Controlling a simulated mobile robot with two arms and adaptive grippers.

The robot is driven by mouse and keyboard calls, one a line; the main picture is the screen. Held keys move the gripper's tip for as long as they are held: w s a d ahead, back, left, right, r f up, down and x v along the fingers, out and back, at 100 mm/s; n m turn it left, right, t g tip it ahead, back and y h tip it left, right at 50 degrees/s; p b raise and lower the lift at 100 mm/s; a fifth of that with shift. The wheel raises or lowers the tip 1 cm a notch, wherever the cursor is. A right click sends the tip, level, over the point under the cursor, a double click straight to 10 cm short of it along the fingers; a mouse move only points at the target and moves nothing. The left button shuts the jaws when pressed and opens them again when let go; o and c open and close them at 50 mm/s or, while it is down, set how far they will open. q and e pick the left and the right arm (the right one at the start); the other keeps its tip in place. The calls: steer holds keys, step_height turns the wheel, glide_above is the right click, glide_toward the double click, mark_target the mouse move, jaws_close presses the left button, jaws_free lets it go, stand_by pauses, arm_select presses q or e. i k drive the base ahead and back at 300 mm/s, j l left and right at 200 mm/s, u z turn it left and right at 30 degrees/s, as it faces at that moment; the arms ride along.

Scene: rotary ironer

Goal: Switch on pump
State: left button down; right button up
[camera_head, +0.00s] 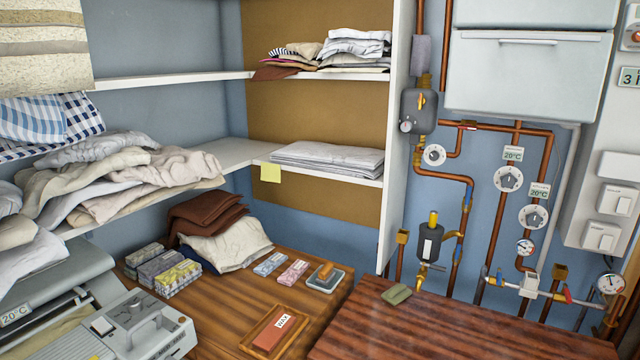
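A dark grey unit (418,112) with a round knob on its lower left is fixed in the copper pipework right of the shelves. A second dark cylinder (430,243) with a brass top and a white label sits lower on the pipes. I cannot tell which of these is the pump. Two white rocker switches are on the grey panel at the right edge, an upper switch (614,201) and a lower switch (600,237). Their on or off positions are too small to tell. Neither of my grippers is in view.
Round dials (508,179) and gauges (611,284) sit among the pipes. A wooden countertop (450,328) stands below them with a green sponge-like block (397,294) on it. An ironer (140,322) is at lower left. Shelves hold folded linen (328,158).

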mark_target(606, 241)
steer(key=z, duration=1.6)
steer(key=i+j, duration=0.15)
steer(key=i, duration=0.35)
steer(key=i+j+u, duration=0.1)
steer(key=i, duration=0.4)
